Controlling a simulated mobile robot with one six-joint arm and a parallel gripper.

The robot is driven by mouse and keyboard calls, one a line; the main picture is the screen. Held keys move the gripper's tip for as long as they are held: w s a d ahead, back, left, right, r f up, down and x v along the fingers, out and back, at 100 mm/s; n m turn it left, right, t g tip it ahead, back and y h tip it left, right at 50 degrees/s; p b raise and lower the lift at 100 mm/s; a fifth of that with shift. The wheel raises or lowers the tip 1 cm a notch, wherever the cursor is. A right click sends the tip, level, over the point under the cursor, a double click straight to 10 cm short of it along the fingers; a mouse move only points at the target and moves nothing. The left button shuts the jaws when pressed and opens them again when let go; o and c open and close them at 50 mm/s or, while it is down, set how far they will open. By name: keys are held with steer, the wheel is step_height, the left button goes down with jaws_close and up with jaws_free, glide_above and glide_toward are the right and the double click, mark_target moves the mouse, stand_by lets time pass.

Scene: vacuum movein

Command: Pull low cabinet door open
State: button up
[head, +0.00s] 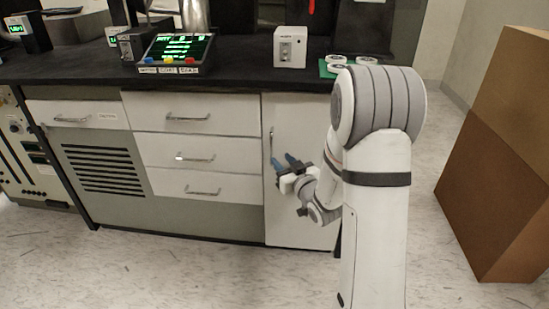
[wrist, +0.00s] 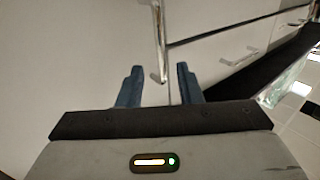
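The low cabinet door (head: 293,190) is white and looks shut, at the right end of the lab bench. Its vertical metal handle (head: 271,146) is near the door's left edge. My gripper (head: 282,163) is in front of the door, near the handle's lower end. In the wrist view my gripper (wrist: 160,78) has its two blue fingers apart. The handle (wrist: 160,45) shows beyond the fingertips, its end lying between them in the picture. I cannot tell whether the fingers touch it. My arm hides the door's right part in the head view.
Drawers (head: 192,152) with handles lie left of the door, beside a vented panel (head: 103,170). The dark countertop (head: 235,77) carries a display device (head: 176,52) and a white box (head: 290,47). Brown boxes (head: 495,175) stand at right. The floor (head: 200,270) in front is clear.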

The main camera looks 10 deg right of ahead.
mark_target(272, 149)
steer(key=b+x, duration=0.1)
steer(key=x, duration=0.5)
steer(key=shift+w, duration=0.1)
jaws_close()
stand_by(0.4)
